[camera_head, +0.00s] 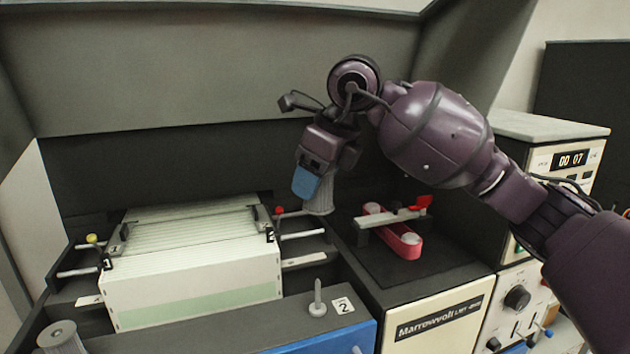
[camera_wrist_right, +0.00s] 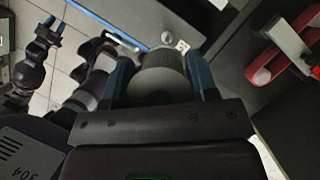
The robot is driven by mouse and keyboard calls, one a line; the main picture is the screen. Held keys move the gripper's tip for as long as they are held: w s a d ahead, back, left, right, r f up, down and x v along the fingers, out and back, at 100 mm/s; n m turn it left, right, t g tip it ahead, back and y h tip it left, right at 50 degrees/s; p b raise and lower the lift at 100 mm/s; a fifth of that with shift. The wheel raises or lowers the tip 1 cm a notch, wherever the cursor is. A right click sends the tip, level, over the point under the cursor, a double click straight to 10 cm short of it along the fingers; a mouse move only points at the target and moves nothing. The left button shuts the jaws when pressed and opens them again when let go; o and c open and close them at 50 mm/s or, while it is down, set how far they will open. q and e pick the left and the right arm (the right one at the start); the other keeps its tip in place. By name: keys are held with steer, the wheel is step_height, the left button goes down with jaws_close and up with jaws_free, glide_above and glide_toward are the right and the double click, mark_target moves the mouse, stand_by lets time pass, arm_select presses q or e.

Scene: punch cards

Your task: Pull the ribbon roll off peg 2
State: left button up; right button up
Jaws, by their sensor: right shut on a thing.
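My right gripper (camera_head: 310,187) is shut on a grey ribbon roll (camera_head: 321,199) and holds it up in the air, behind and above peg 2. In the right wrist view the roll (camera_wrist_right: 160,78) sits between the two blue fingers. Peg 2 (camera_head: 317,299) stands upright and bare beside its "2" label (camera_head: 343,305). The peg also shows in the wrist view (camera_wrist_right: 167,38), apart from the roll. My left gripper (camera_wrist_right: 52,32) shows small at the upper left of the wrist view, its blue fingers apart and empty.
Another grey roll (camera_head: 62,337) stands at the lower left. A card stack (camera_head: 190,285) in its tray fills the left middle. A red clamp-like part (camera_head: 405,242) lies on the dark surface at right. A cream control box (camera_head: 520,290) stands further right.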

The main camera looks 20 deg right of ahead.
steer(key=shift+r+p, duration=1.15)
steer(key=shift+r, duration=1)
steer(key=shift+f, duration=0.15)
